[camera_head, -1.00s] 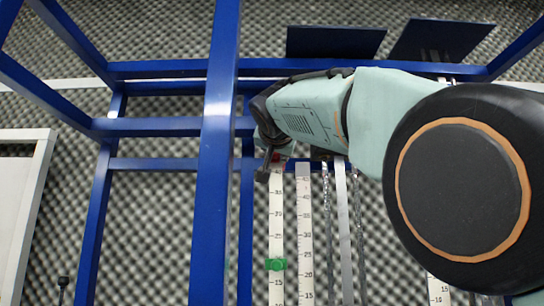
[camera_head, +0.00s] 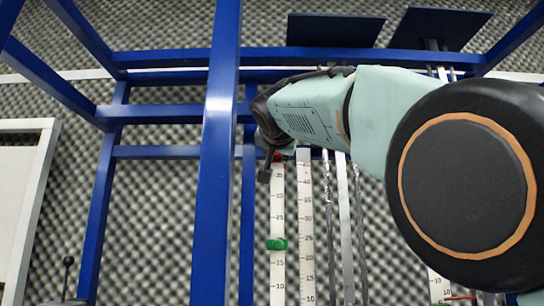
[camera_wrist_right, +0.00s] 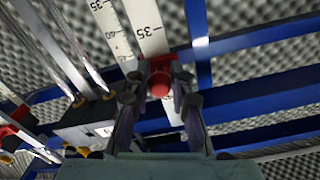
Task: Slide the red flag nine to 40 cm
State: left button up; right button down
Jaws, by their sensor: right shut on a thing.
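The red flag (camera_wrist_right: 160,85) shows between the fingertips of my right gripper (camera_wrist_right: 158,84) in the right wrist view. The gripper is shut on it. It lies over a white scale strip (camera_wrist_right: 146,28), just beyond the 35 label; the marks under it are hidden, so I cannot read its exact value. In the head view a sliver of the red flag (camera_head: 277,157) shows beside my right gripper (camera_head: 267,165), near the upper end of the strip (camera_head: 277,205). My left gripper is not in view.
A green flag (camera_head: 277,244) sits lower on the same strip, near 20. A second white scale (camera_head: 306,230) and metal rods (camera_head: 345,230) stand close on the right. A blue frame post (camera_head: 218,150) rises just left of my gripper. Foam walls lie behind.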

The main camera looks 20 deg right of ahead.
jog(key=c, duration=1.1)
grip_release()
jog(key=shift+w+d, duration=0.1)
jog(key=shift+d, duration=0.1)
jog(key=shift+c, duration=0.2)
jog(key=shift+a, duration=0.2)
jog(key=shift+r, duration=0.1)
